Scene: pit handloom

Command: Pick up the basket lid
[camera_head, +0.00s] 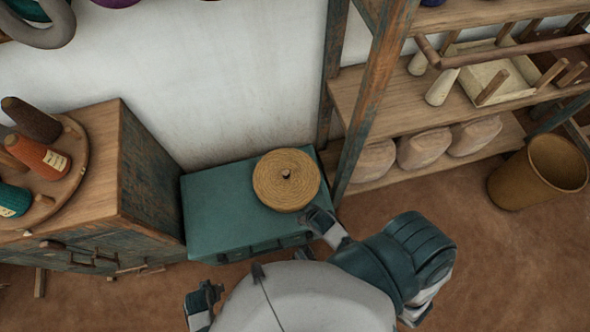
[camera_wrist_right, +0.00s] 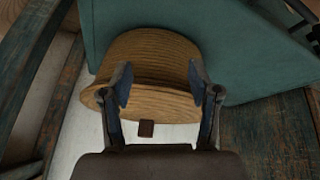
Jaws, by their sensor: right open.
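A round woven straw basket lid (camera_head: 270,182) with a small dark knob (camera_head: 286,173) is on top of a low teal chest (camera_head: 218,205). In the right wrist view the tan, ridged basket (camera_wrist_right: 155,55) stands against the teal surface, with the dark knob (camera_wrist_right: 146,129) low in the picture. How much of this is lid and how much is basket body is hard to tell. My right gripper (camera_wrist_right: 159,82) is open, its fingers spread in front of the basket's near side. In the head view it (camera_head: 318,218) is at the lid's lower right edge. My left gripper (camera_head: 203,298) is low in the picture, below the chest.
A wooden cabinet (camera_head: 150,185) with a round tray of yarn cones (camera_head: 40,160) stands at the left. An open shelf (camera_head: 365,95) with wrapped bundles (camera_head: 423,149) is close on the right. A tall bin (camera_head: 510,185) stands on the floor further right. A white wall is behind.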

